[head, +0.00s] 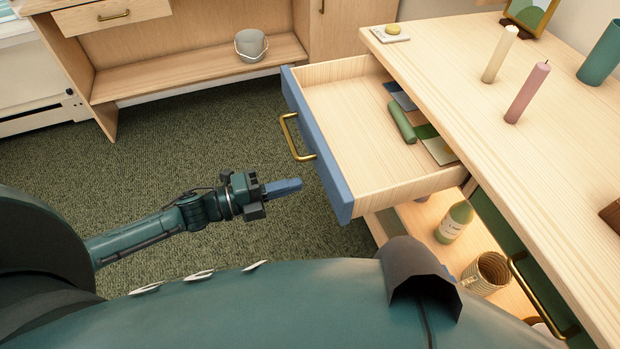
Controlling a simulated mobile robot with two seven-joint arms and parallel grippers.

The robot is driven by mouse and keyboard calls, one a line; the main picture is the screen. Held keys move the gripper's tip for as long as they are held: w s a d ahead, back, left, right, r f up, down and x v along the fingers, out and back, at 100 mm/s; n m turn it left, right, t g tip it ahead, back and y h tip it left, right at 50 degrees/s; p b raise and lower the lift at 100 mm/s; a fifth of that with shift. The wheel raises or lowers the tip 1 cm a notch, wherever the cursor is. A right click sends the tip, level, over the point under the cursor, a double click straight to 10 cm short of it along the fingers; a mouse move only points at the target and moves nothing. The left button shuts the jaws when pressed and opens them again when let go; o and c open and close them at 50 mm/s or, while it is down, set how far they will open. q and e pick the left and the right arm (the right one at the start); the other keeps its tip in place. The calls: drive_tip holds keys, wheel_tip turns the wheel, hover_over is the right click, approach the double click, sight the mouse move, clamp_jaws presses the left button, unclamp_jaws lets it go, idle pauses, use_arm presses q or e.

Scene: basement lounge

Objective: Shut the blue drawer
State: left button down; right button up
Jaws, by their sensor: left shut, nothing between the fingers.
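The blue drawer (326,166) is pulled far out of the light wooden cabinet. Its blue front faces left and carries a brass handle (288,137). Inside lie a green rolled item (402,122) and several flat cards or booklets (436,146). My left gripper (298,185) is shut and empty. In the picture its fingertips are just left of the lower part of the drawer front, below the handle; a small gap shows between them. My right gripper is not in view.
The cabinet top (455,75) holds a cream candle (499,55), a pink candle (528,92) and a teal cylinder (604,55). A bottle (455,222) and a woven basket (486,274) stand on the shelf below. A grey bucket (251,45) sits on the far shelf. Green carpet (190,140) is clear left of the drawer.

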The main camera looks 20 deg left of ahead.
sight(325, 177)
use_arm(q)
drive_tip(key=x, duration=0.4)
drive_tip(key=shift+w+d, duration=0.2)
drive_tip(key=shift+d, duration=0.1)
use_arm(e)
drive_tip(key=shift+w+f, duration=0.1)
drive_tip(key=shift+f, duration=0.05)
